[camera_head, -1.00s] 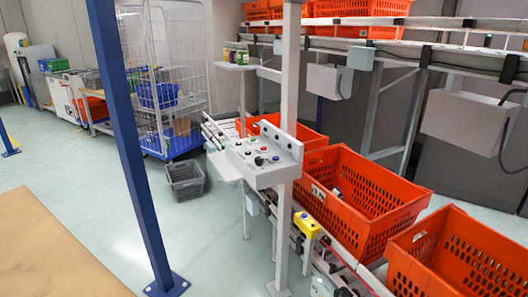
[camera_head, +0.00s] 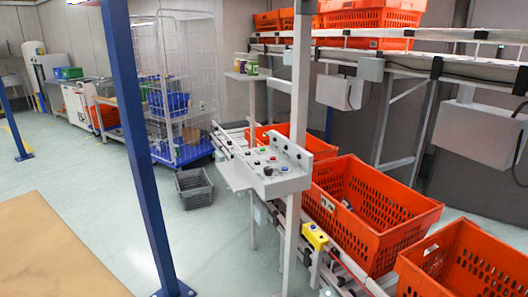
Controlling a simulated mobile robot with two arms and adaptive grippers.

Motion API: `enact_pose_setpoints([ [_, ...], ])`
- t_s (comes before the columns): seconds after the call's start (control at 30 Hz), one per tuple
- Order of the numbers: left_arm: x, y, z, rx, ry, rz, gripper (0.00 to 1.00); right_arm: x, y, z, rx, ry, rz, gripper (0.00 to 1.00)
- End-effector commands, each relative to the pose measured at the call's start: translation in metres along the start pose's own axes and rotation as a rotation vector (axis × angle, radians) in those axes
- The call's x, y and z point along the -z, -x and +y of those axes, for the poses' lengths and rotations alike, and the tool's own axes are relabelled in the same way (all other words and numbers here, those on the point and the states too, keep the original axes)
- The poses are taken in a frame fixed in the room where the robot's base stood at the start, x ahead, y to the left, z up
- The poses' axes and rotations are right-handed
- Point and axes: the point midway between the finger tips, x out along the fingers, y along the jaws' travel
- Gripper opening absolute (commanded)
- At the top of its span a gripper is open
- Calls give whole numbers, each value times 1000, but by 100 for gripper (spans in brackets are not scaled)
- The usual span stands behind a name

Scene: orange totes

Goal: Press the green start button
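A light grey control panel (camera_head: 247,174) is fixed to a pale upright post near the middle of the head view. Its sloped top carries several small buttons and knobs. A small green button (camera_head: 262,149) sits toward the panel's far edge. A red button (camera_head: 272,158) is just beside it, and a dark knob (camera_head: 268,171) is nearer the front. The buttons are too small to tell whether any is pressed. Neither of my grippers shows in this view.
Orange totes (camera_head: 372,212) stand on a roller conveyor right of and behind the panel. A blue post (camera_head: 140,150) rises in front, left of the panel. A grey crate (camera_head: 194,188) lies on open floor (camera_head: 90,190).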

Motion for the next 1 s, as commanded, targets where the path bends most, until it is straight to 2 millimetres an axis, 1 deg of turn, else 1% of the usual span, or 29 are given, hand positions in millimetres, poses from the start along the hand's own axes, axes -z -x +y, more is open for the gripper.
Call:
enact_pose_setpoints([
  [0.27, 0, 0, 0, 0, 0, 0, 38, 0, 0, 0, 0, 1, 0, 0],
  [0.4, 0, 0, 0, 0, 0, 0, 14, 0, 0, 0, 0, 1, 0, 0],
  [0.5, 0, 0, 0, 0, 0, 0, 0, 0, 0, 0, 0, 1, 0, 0],
  [1.0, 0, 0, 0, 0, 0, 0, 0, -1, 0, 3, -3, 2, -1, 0],
])
